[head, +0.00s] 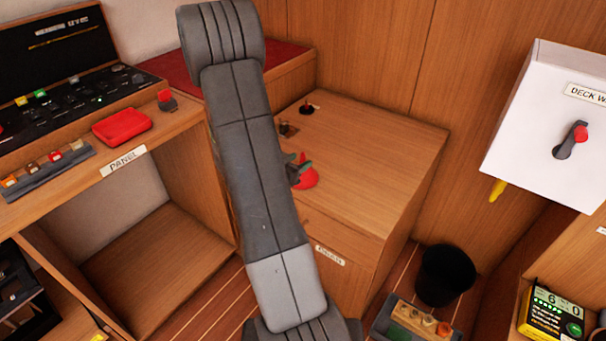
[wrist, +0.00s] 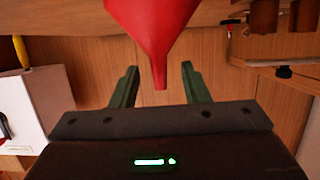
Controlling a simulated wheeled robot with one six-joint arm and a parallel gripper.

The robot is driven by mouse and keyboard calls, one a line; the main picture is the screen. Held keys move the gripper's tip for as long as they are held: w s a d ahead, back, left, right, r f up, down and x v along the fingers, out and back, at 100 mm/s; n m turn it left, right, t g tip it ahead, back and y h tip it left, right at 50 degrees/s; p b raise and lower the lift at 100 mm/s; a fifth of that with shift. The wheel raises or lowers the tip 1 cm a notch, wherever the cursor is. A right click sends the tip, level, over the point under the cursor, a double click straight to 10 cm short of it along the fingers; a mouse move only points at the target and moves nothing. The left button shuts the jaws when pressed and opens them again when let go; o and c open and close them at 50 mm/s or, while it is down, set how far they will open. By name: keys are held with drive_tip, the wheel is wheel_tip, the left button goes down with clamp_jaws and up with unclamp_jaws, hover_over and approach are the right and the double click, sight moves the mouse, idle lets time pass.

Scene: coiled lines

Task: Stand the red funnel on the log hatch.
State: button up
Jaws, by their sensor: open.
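The red funnel (head: 307,180) is near the front edge of the wooden cabinet top (head: 365,145), partly hidden by my arm and gripper. In the wrist view, which looks upside down, the funnel (wrist: 152,30) has its wide end against the wooden surface and its narrow spout pointing away from it. My gripper (head: 298,166) is at the funnel. Its green fingers are open (wrist: 160,85), one on each side of the spout tip in the picture, with gaps showing. I cannot make out which part is the log hatch; no label for it is readable.
A small black-and-red fitting (head: 308,108) and a brown block (head: 288,129) are further back on the cabinet top. The right side of that top is clear. A white box (head: 545,120) hangs at right above a black bin (head: 444,275). A panel desk (head: 100,150) stands left.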

sight(301, 160)
drive_tip(key=x, duration=0.4)
drive_tip(key=shift+w+d+f, duration=0.2)
drive_tip(key=shift+w+f, duration=0.05)
clamp_jaws()
drive_tip(key=shift+r, duration=0.15)
